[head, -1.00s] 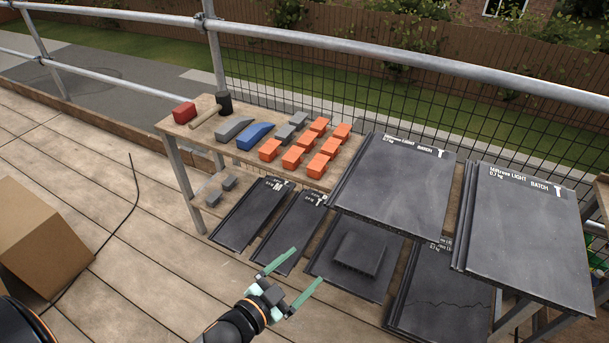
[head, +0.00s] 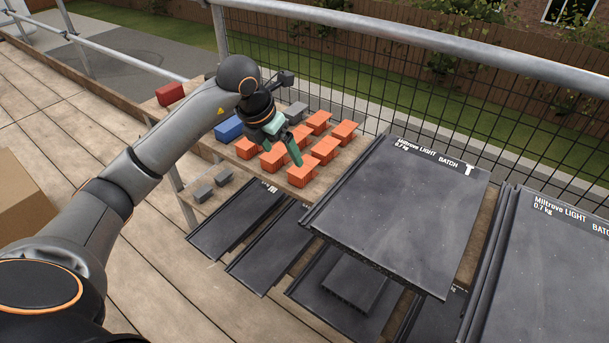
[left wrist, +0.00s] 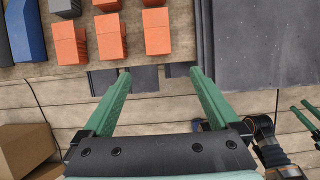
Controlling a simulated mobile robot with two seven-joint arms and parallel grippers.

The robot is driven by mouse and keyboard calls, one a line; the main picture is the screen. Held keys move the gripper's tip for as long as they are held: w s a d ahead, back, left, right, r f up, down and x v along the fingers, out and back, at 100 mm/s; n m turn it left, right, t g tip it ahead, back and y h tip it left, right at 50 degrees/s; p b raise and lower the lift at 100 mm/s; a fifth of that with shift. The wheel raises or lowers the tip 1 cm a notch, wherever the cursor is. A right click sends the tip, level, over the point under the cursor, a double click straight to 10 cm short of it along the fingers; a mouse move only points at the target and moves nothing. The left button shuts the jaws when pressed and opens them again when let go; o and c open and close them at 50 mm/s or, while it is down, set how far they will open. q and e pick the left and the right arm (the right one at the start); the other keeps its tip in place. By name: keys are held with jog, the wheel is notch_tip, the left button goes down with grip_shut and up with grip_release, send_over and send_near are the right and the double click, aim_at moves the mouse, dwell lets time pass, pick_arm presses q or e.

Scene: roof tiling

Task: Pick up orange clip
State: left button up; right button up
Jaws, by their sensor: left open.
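Several orange clips stand in rows on the wooden shelf, such as a near corner clip (head: 301,173) and one at the left of the rows (head: 247,148). In the left wrist view, three orange clips line the near row, with a middle one (left wrist: 111,38) and a right one (left wrist: 157,32). My left gripper (head: 285,150) is over the clips in the head view and hides part of them. In the left wrist view its green fingers (left wrist: 160,76) are spread and empty, with the clips beyond the tips. My right gripper (left wrist: 307,116) shows at the right edge, fingers apart.
Grey clips (head: 296,112), a blue wedge (head: 229,127) and a red block (head: 170,94) share the shelf. Large dark tiles (head: 405,210) lie just right of the clips. More tiles (head: 235,218) lie lower down. A metal rail (head: 430,55) and mesh run behind.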

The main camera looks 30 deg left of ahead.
pick_arm(q)
send_over(295, 174)
jog(key=s, duration=0.3)
jog(key=f, duration=0.5)
jog(key=shift+w+a+f+b, duration=0.15)
jog(key=shift+a+b, duration=0.05)
jog(key=shift+b, duration=0.1)
jog(key=x, duration=0.6)
jog(key=shift+w+f+b, duration=0.15)
jog(key=shift+w+b, duration=0.15)
jog(key=shift+b, duration=0.1)
grip_shut()
